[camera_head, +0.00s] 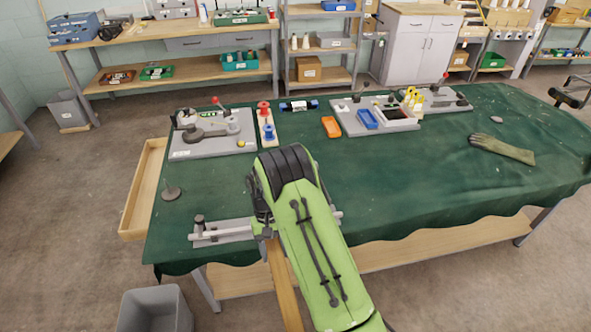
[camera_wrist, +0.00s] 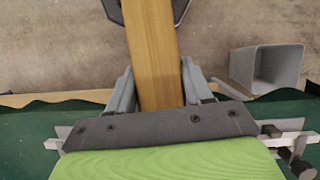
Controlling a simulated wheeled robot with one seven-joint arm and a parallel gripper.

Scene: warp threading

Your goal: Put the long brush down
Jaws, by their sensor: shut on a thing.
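The long brush shows only as a flat wooden length (camera_head: 283,285), running from my gripper down past the table's front edge and out of the picture. In the wrist view the same wood (camera_wrist: 152,45) stands between the two grey fingers. My gripper (camera_wrist: 158,88) is shut on it, above the front edge of the green-covered table (camera_head: 400,195). No bristles are visible, and my arm hides part of the brush in the head view.
A grey fixture with a pale rod (camera_head: 225,232) lies at the table's front left, close to my gripper. A grey bin (camera_head: 155,310) stands on the floor. A wooden tray (camera_head: 143,190) is along the left edge. The cloth right of centre is clear; a glove (camera_head: 503,150) lies further right.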

